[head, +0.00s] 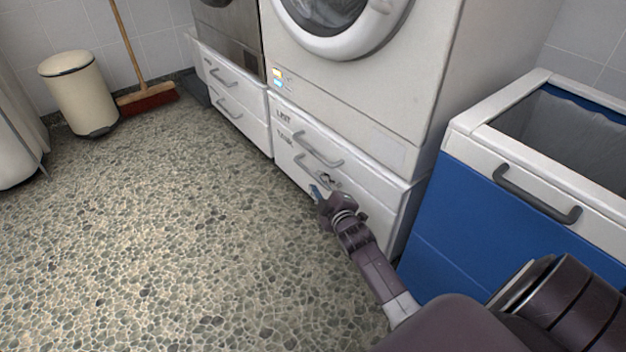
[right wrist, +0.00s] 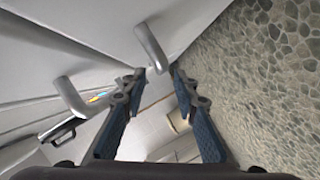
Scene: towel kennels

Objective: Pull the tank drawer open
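The white pedestal under the right-hand machine has two drawer fronts, with LINT and TANK labels at their left. The LINT drawer's grey bar handle (head: 318,151) is the upper one. The TANK drawer's handle (head: 308,168) is just below it, partly hidden by my right gripper (head: 327,191). The drawers look closed. In the right wrist view, my right gripper (right wrist: 160,76) has its fingers apart, with a grey bar handle (right wrist: 150,46) at the gap between the tips. I cannot tell whether they touch. Another handle (right wrist: 70,97) shows left of the fingers. My left gripper is not in view.
A blue and white bin (head: 480,210) with a grey handle stands right of the pedestal, close to my right arm. Another pedestal with drawers (head: 240,118) stands to the left. A cream bin (head: 80,95) and broom (head: 146,97) are farther back. The pebbled floor is clear at left.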

